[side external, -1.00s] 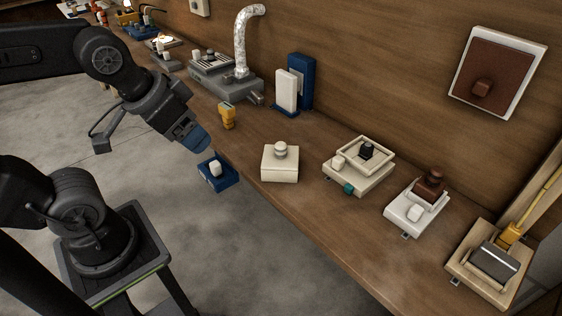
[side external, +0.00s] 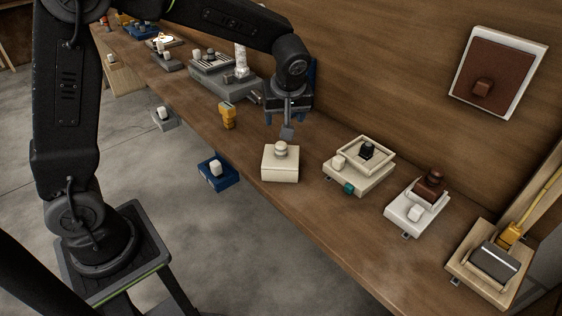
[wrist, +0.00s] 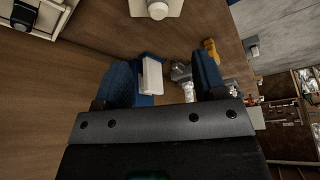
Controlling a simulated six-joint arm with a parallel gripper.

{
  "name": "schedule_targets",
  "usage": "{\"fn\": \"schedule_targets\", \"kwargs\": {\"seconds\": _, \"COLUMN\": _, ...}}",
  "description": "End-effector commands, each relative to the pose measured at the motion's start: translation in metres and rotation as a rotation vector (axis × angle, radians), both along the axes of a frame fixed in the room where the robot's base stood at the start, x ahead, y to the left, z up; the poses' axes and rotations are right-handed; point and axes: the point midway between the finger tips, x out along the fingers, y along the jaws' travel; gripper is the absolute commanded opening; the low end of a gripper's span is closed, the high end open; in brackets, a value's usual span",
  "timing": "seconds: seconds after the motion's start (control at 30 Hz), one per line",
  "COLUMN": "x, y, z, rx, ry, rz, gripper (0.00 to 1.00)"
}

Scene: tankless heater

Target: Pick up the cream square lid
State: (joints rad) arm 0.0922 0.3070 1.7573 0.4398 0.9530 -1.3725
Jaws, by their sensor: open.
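The cream square lid (side external: 280,165) is a low block with a round pale knob on top, resting on the wooden bench near its front edge. In the wrist view the lid (wrist: 143,9) is cut off by the top edge, with its knob showing. My gripper (side external: 285,116) is above the bench, above and behind the lid in the side view, clear of it. In the wrist view its two blue fingers (wrist: 164,79) are wide apart with nothing held between them.
A cream frame-topped box (side external: 358,181) stands right of the lid. A yellow block (side external: 228,116) stands to the left, and a grey unit with a silver duct (side external: 225,84) is farther back. A blue box (side external: 218,173) sits by the front edge. Bare bench surrounds the lid.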

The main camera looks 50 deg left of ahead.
Motion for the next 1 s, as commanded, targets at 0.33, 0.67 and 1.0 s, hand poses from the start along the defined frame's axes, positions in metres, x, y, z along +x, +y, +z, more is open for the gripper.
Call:
{"fn": "schedule_targets", "kwargs": {"seconds": 0.33, "x": 0.011, "y": 0.020, "z": -0.055, "rx": 0.001, "ry": 0.006, "rz": 0.008, "gripper": 0.65}}
{"fn": "schedule_targets", "kwargs": {"seconds": 0.67, "x": 0.018, "y": 0.030, "z": -0.083, "rx": 0.000, "ry": 0.001, "rz": 0.006, "gripper": 0.65}}
{"fn": "schedule_targets", "kwargs": {"seconds": 1.0, "x": 0.028, "y": 0.043, "z": -0.124, "rx": 0.000, "ry": 0.002, "rz": 0.006, "gripper": 0.65}}
